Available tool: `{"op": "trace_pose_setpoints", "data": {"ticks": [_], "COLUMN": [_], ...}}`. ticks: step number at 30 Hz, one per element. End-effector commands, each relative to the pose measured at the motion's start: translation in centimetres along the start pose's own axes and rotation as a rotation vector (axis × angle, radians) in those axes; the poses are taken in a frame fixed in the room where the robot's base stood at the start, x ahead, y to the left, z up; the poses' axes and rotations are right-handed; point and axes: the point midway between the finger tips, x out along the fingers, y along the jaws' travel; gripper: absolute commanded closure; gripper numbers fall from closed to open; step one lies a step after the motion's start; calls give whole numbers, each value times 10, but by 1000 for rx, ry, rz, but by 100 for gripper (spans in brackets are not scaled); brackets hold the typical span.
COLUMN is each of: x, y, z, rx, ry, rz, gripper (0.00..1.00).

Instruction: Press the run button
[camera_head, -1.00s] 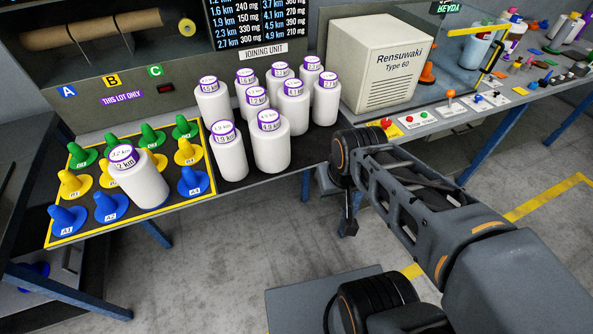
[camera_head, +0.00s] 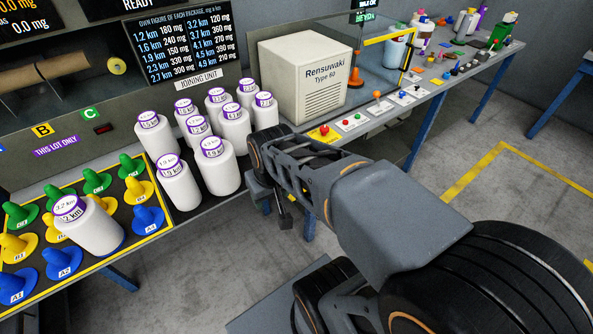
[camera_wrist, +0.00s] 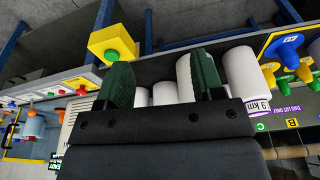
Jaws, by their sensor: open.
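One is a white plate with a red and a green button (camera_head: 351,121); I cannot read which is marked run.
White yarn bobbins (camera_head: 213,165) crowd the bench left of the Rensuwaki machine (camera_head: 306,78). A peg board (camera_head: 160,231) with coloured cones and one bobbin is at the left. An orange-knobbed lever (camera_head: 377,97) and more controls lie right. Floor in front is open.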

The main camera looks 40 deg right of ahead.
Motion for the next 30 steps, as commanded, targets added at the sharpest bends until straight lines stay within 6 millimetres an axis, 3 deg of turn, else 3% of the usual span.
{"op": "trace_pose_setpoints", "data": {"ticks": [8, 16, 19, 22, 30], "x": [29, 56, 55, 44, 40], "y": [76, 157, 169, 171, 169], "z": [-62, -116, -133, -146, -147], "rx": [405, 993, 1169, 1290, 1450], "ry": [-145, -225, -223, -203, -213], "rz": [30, 64, 75, 78, 95], "gripper": [65, 91, 100, 100, 100]}}
